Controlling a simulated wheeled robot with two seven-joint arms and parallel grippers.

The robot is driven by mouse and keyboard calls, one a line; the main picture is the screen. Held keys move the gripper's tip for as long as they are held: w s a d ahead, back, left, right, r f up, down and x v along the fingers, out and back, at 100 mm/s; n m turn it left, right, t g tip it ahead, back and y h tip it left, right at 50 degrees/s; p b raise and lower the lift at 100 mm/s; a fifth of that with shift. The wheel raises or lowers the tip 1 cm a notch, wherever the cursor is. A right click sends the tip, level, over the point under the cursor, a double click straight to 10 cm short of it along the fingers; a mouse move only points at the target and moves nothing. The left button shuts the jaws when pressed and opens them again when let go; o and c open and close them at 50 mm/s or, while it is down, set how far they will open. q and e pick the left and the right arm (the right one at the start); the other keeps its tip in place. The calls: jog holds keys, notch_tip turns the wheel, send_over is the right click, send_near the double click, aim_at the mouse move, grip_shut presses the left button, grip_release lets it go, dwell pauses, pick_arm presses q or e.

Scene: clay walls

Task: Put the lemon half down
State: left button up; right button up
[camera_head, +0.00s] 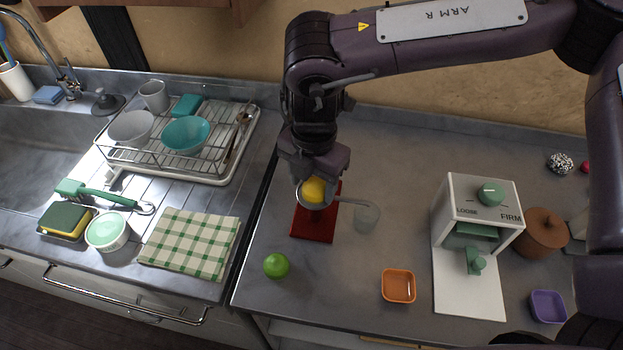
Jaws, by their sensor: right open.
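The yellow lemon half (314,190) sits in a round, metal-looking cup with a handle (351,201) reaching to the right. The cup is over a red stand (312,226) on the grey counter. My right gripper (312,176) is directly above the lemon half, pointing down, with its jaws open. The jaws hide the upper part of the lemon half, and I cannot tell whether they touch it. My left gripper is not in view.
A clear glass (366,219) stands right of the red stand. A green lime (276,265) and an orange dish (398,286) are in front. A white press (478,245) is at right, a dish rack (180,140) at left.

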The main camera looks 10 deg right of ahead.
aim_at(315, 182)
notch_tip(315, 182, up, 12)
jog(key=shift+s+d, duration=0.2)
jog(key=shift+s, duration=0.05)
jog(key=shift+w, duration=0.1)
dwell(0.5)
